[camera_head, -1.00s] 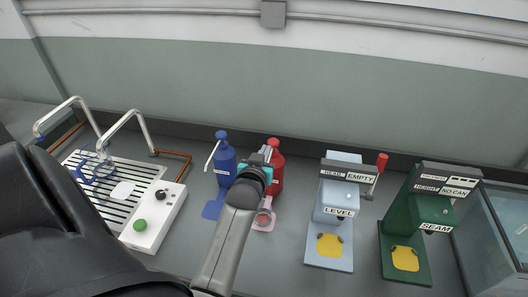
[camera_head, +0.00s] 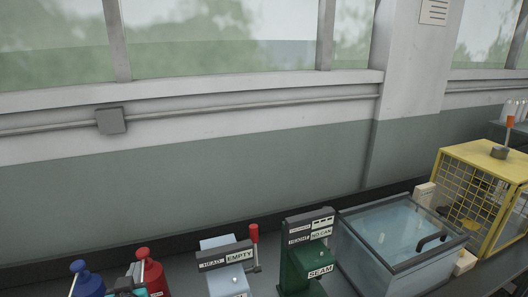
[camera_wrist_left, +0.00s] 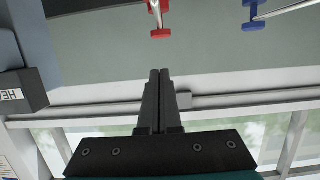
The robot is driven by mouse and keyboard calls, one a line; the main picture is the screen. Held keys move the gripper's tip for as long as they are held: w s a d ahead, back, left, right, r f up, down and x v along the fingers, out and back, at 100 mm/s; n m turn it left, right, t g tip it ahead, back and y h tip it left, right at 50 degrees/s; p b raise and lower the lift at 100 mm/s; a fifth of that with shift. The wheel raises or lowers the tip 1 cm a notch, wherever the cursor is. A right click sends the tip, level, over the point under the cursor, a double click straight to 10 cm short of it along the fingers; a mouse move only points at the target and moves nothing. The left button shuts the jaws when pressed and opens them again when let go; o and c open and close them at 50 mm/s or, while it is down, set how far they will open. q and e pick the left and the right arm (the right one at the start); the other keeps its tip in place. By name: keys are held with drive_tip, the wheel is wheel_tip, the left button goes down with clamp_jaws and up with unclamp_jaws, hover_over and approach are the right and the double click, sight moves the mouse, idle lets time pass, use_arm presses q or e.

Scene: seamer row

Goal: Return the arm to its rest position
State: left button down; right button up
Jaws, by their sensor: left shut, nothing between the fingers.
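My left gripper (camera_head: 128,289) shows at the bottom left edge of the head view, partly cut off by the frame. My right gripper is in neither view.
The light blue machine marked EMPTY (camera_head: 220,262) and the green SEAM machine (camera_head: 295,265) stand right of the bottles. Further right are a glass-topped tank (camera_head: 387,232) and a yellow mesh cage (camera_head: 477,165). A wall with windows runs behind.

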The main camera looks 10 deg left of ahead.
use_arm(q)
drive_tip(key=s+d+f+m+g+h, duration=0.2)
drive_tip(key=s+d+m+g+h, duration=0.25)
drive_tip(key=s+d, duration=0.65)
drive_tip(key=s+d+f+m+g+h, duration=0.3)
drive_tip(key=s+d+g, duration=0.2)
drive_tip(key=s+d, duration=0.65)
drive_tip(key=s+a+f+g+b, duration=0.1)
drive_tip(key=s+f+b, duration=0.15)
drive_tip(key=f, duration=0.85)
drive_tip(key=s+f+b, duration=0.1)
drive_tip(key=f+b, duration=0.3)
drive_tip(key=f, duration=0.7)
drive_tip(key=s+a+f+g+b, duration=0.1)
drive_tip(key=f+b, duration=0.2)
drive_tip(key=f, duration=0.8)
drive_tip(key=s+a+f+b, duration=0.1)
drive_tip(key=s+f+b, duration=0.3)
drive_tip(key=s+f, duration=0.3)
drive_tip(key=s+a+f+b, duration=0.1)
drive_tip(key=s+f+b, duration=0.2)
drive_tip(key=s+f, duration=0.5)
wheel_tip(320, 180, down, 5)
drive_tip(key=shift+a+g+y+b, duration=0.15)
drive_tip(key=shift+g+y+b, duration=0.2)
drive_tip(key=shift+g+b, duration=0.1)
